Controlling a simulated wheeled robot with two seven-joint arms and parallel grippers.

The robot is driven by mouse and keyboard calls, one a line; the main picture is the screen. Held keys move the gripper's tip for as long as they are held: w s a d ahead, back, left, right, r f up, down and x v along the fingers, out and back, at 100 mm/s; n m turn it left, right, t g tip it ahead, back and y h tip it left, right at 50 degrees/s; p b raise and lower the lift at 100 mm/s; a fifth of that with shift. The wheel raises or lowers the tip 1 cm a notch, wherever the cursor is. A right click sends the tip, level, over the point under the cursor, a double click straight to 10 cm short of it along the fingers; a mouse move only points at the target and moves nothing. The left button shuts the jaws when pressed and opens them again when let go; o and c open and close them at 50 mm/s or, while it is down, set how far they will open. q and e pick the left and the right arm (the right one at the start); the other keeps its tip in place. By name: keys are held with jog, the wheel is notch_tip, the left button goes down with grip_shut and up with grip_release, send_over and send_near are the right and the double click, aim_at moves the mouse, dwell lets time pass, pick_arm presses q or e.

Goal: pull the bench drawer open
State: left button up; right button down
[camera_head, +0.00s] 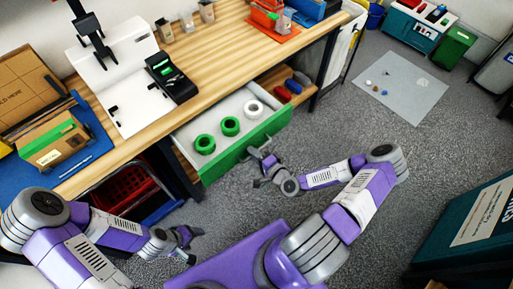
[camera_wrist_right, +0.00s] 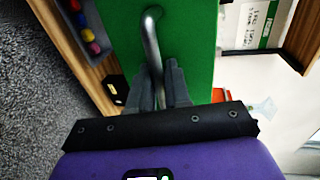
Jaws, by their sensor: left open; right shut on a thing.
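The bench drawer with a green front (camera_head: 246,146) stands pulled out from under the wooden bench. Its light tray shows two green rings (camera_head: 230,126) and a white ring (camera_head: 254,108). In the right wrist view, the green front (camera_wrist_right: 190,45) carries a grey metal bar handle (camera_wrist_right: 152,45). My right gripper (camera_head: 262,165) is at the drawer front, and in the right wrist view its fingers (camera_wrist_right: 160,85) are shut around the handle. My left gripper (camera_head: 188,240) is open and empty, low in front of the bench, apart from the drawer.
A red crate (camera_head: 122,196) sits under the bench at left. Red and blue items (camera_head: 287,91) lie on a shelf beside the drawer. A dark green box (camera_head: 475,235) stands at right. The grey floor between is clear.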

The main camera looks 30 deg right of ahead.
jog(key=shift+s+d, duration=0.1)
jog(key=shift+s, duration=0.45)
jog(key=c, duration=1.3)
grip_release()
jog(key=shift+c, duration=0.2)
jog(key=v, duration=0.7)
jog(key=shift+s, duration=0.3)
